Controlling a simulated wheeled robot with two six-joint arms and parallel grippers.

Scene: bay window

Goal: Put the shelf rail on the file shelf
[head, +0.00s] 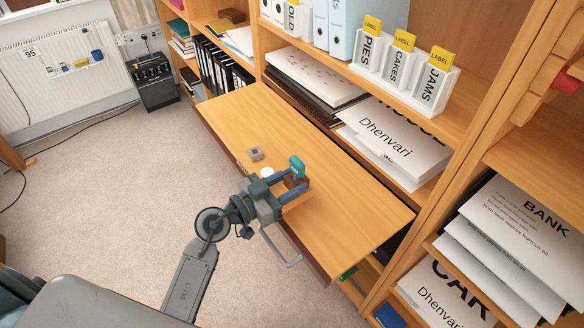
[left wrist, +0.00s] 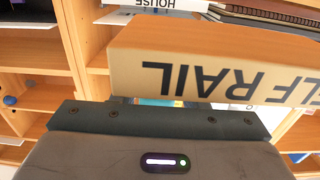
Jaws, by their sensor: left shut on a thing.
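The shelf rail (left wrist: 225,72) fills much of the left wrist view, a wooden piece with upside-down black lettering reading "ELF RAIL" on its pale face. It is close in front of my left gripper, which is shut on it. In the head view my left gripper (head: 295,178) is over the wooden desk board, with teal at a fingertip. There I cannot separate the rail from the board. Black files (head: 222,70) stand on a lower shelf at the back left, and white and blue binders (head: 325,25) on an upper shelf. Neither is marked as the file shelf. My right gripper is not in view.
The desk board (head: 350,195) juts from the shelving, with a small grey box (head: 255,153) and a white round thing (head: 267,173) near my gripper. Label holders (head: 402,68) stand on the shelf edge above. Paper stacks (head: 395,140) fill shelves at the right. Carpet is clear at left.

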